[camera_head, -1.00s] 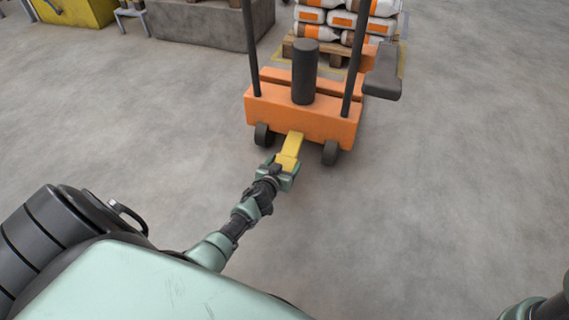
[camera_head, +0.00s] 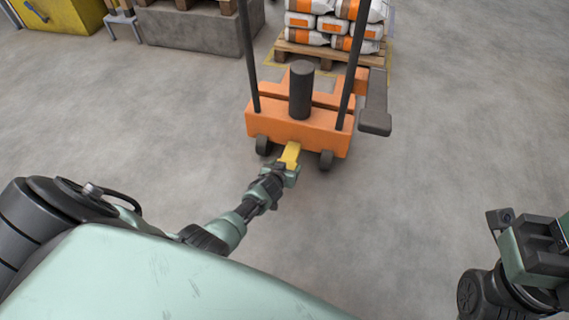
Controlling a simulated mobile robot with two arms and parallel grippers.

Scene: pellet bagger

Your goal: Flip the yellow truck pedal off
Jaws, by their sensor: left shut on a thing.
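The yellow pedal (camera_head: 291,153) sticks out low from the back of the orange truck (camera_head: 300,130), between its two small dark wheels. My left gripper (camera_head: 287,170) is at the pedal's near end and shut on it. The gripper's body hides that end of the pedal. My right gripper (camera_head: 535,250) shows at the right edge, far from the truck and partly cut off by the frame. Its fingertips do not show clearly, so I cannot tell if it is open or shut.
Two dark upright posts and a black cylinder (camera_head: 301,90) stand on the truck. A pallet (camera_head: 325,57) of white and orange bags is behind it. A grey block (camera_head: 195,32) and a yellow cabinet (camera_head: 62,14) are at the upper left. The floor on the right is clear.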

